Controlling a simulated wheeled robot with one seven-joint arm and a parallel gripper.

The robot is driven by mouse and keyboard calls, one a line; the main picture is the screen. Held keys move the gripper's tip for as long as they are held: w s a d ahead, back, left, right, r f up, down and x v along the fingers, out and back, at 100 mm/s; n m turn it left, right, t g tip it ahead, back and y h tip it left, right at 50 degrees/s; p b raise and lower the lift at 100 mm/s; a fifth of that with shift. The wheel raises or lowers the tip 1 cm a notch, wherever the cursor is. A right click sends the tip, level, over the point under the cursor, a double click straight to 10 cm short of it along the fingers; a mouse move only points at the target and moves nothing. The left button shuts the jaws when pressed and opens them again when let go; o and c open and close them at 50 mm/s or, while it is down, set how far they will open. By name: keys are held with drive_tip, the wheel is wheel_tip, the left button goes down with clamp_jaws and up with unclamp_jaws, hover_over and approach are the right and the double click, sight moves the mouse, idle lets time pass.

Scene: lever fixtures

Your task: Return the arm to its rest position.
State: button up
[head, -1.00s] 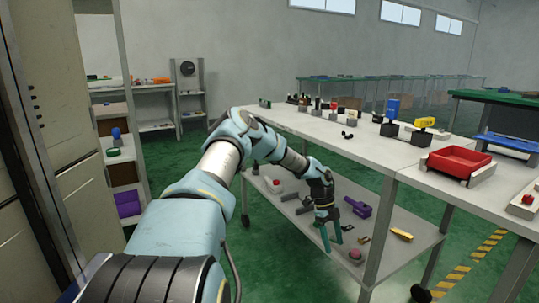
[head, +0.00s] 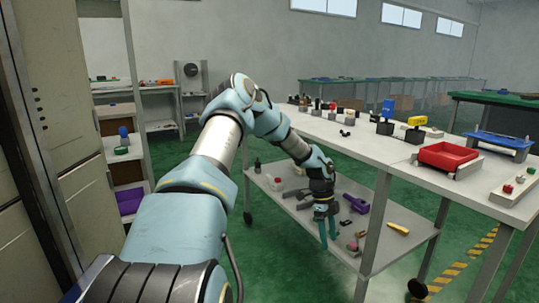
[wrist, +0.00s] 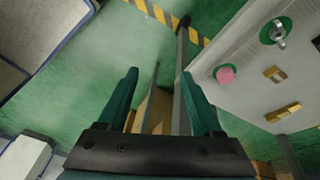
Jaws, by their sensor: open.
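My gripper (head: 327,236) hangs fingers-down at the front edge of the bench's lower shelf (head: 395,255) in the head view. In the wrist view my gripper (wrist: 159,76) has its two green fingers apart with nothing between them. My arm reaches forward from the lower left, bent with its elbow raised above the bench top's left end. In the wrist view the floor and a grey bench leg (wrist: 182,85) lie beyond the fingers. The shelf is just right of the right finger; whether they touch cannot be told.
The shelf carries a purple fixture (head: 355,203), a yellow piece (head: 398,230) and a pink knob (wrist: 227,74). The bench top holds a red tray (head: 450,156) and several levers. A tall cabinet (head: 50,110) stands close on the left. Green floor is open between cabinet and bench.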

drive_tip(key=s+a+r+n+t+y, duration=0.1)
drive_tip(key=s+a+r+n+t, duration=0.1)
drive_tip(key=s+a+r+n, duration=0.95)
drive_tip(key=s+a+r+n+t+y, duration=0.1)
drive_tip(key=s+a+r+n+t, duration=0.1)
drive_tip(key=s+a+r+n, duration=0.9)
drive_tip(key=w+a+r+n+p, duration=0.1)
drive_tip(key=r+p, duration=0.7)
drive_tip(key=p, duration=0.1)
drive_tip(key=w+a+r+p, duration=0.2)
drive_tip(key=r+p, duration=0.6)
drive_tip(key=p, duration=0.2)
drive_tip(key=shift+w+r+n, duration=0.15)
drive_tip(key=shift+w+n, duration=0.1)
drive_tip(key=shift+n, duration=0.1)
